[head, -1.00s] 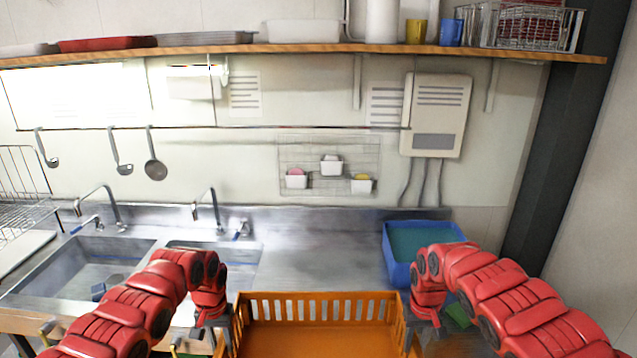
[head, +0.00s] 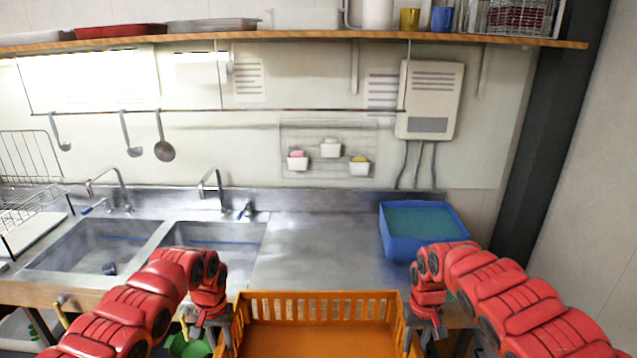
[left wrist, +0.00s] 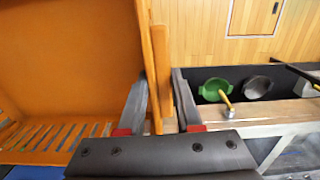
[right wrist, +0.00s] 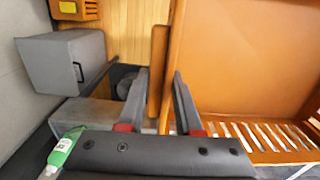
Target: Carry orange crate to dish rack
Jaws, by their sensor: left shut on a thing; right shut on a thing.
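The orange crate (head: 318,296) is at the bottom centre of the head view, with slatted walls and a bare floor where visible. My left gripper (head: 222,322) is shut on its left wall; the left wrist view shows the crate (left wrist: 70,55) with its wall between the fingers (left wrist: 162,98). My right gripper (head: 424,325) is shut on the right wall, and the right wrist view shows the crate (right wrist: 255,55) there too. The crate's near side is out of the head view. The wire dish rack (head: 28,185) stands at the far left, beyond the sinks, partly cut off.
Two sinks (head: 158,242) lie in the steel counter ahead. A blue tub (head: 418,250) stands at the counter's right. Green (left wrist: 215,90) and grey pans are below the left side. A grey box (right wrist: 65,62) and green bottle (right wrist: 62,150) show in the right wrist view.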

